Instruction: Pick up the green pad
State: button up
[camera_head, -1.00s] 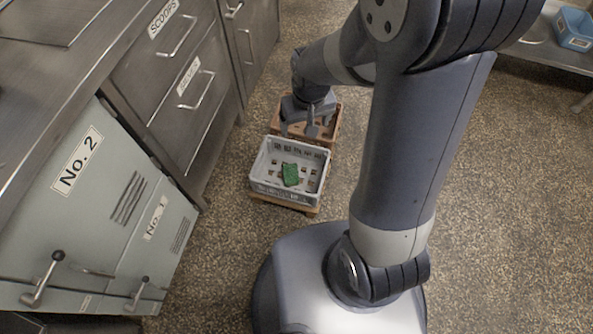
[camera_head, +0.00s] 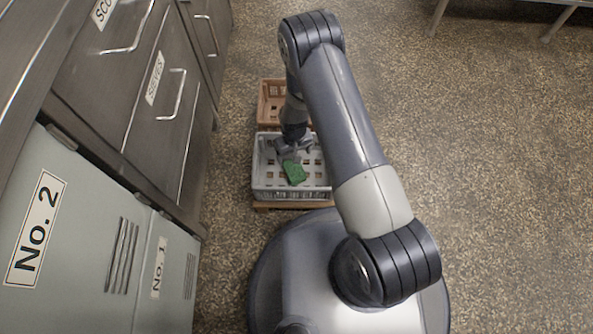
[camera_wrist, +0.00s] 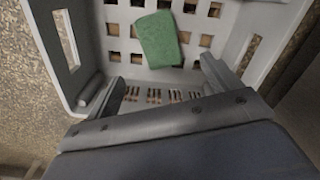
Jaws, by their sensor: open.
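The green pad (camera_head: 294,173) lies flat on the slotted floor of the grey crate (camera_head: 262,193). In the wrist view the green pad (camera_wrist: 158,40) is just beyond the fingertips, between their lines and apart from them. My gripper (camera_head: 292,152) is over the crate, just behind the pad in the head view. In the wrist view my gripper (camera_wrist: 158,85) has its two fingers spread wide with nothing between them. The wrist view also shows the grey crate's wall (camera_wrist: 283,28).
A brown crate (camera_head: 268,103) stands directly behind the grey one. A wooden base (camera_head: 275,206) shows under the grey crate. Steel drawers (camera_head: 165,130) and grey-green cabinets (camera_head: 90,235) stand along the left. The floor (camera_head: 490,180) to the right is clear.

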jog(key=b, duration=0.2)
send_over(296, 172)
jog(key=w, duration=0.1)
jog(key=f, duration=0.6)
jog(key=shift+a+f, duration=0.25)
jog(key=f, duration=0.1)
jog(key=f+b, duration=0.1)
jog(key=f, duration=0.1)
jog(key=s+f+b, duration=0.1)
jog(key=f, duration=0.1)
jog(key=shift+d, duration=0.25)
jog(key=c, duration=1.2)
jog(key=shift+o, duration=0.2)
jog(key=shift+r, duration=0.1)
notch_tip(296, 172, up, 10)
jog(key=p, duration=0.3)
